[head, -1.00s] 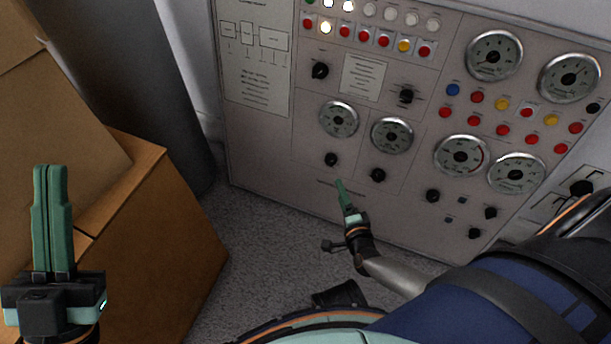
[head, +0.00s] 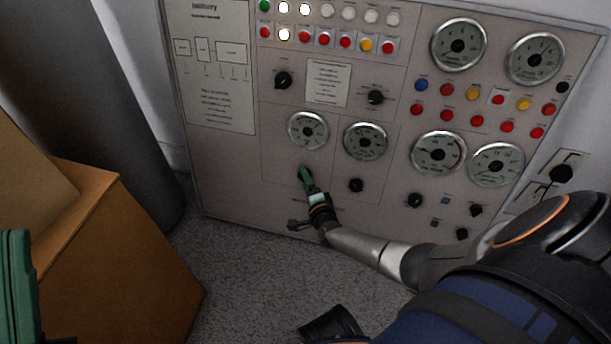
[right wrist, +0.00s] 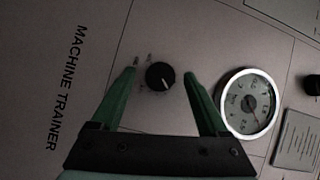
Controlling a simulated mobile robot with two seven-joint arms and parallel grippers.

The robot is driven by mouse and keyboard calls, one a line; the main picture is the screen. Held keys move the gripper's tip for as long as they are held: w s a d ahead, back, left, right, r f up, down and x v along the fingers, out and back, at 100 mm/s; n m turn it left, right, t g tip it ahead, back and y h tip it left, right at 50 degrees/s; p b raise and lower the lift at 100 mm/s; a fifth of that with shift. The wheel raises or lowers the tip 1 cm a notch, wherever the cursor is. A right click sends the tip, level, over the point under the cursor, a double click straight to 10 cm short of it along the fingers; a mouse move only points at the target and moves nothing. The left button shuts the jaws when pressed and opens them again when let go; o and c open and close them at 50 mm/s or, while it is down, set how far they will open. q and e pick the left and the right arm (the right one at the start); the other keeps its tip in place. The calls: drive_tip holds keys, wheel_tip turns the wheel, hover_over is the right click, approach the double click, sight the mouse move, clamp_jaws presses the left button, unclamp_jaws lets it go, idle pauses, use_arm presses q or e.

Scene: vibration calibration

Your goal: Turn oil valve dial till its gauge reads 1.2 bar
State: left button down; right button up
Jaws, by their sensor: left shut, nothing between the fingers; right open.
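A small black dial (right wrist: 160,76) with a white pointer line sits on the grey panel in the right wrist view. A round gauge (right wrist: 249,103) with a silver rim is near it; this gauge (head: 308,130) also shows in the head view, above my right gripper. My right gripper (head: 305,172) is open at the panel; its fingers (right wrist: 161,76) lie on both sides of the dial in the wrist view. I cannot tell whether they touch it. In the head view the gripper hides the dial. My left gripper (head: 18,238) is shut and empty, partly cut off at the left edge.
The panel holds a neighbouring gauge (head: 366,141) with a black dial (head: 356,185) below it, more gauges at the right, and rows of coloured buttons. A cardboard box (head: 110,260) stands at the left. Grey floor (head: 240,270) is clear before the panel.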

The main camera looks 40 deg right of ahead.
drive_tip(key=shift+w, duration=0.1)
drive_tip(key=shift+c, duration=0.4)
clamp_jaws()
